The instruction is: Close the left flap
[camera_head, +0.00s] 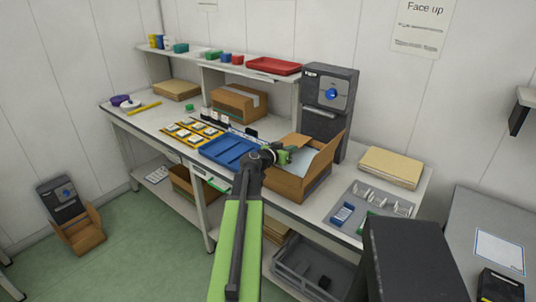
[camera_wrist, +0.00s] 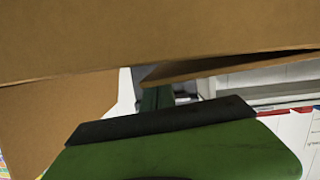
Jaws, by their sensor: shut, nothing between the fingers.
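An open cardboard box (camera_head: 286,186) stands on the bench, right of the blue tray. One flap (camera_head: 326,160) stands raised at its right side. Part of another raised flap (camera_head: 298,140) shows at the back. The left flap is not clearly visible in the head view, where my arm and gripper cover the left side. My gripper (camera_head: 286,155) is shut and empty at the left part of the box opening. In the wrist view, brown cardboard (camera_wrist: 150,35) fills the top, close above my green gripper, and more cardboard shows at the left. I cannot tell whether they touch.
A blue tray (camera_head: 228,151) lies left of the box. A dark machine (camera_head: 329,98) stands behind it. A stack of tan sheets (camera_head: 391,167) and a grey mat (camera_head: 352,199) with small parts lie to the right. A closed carton (camera_head: 238,103) sits further back.

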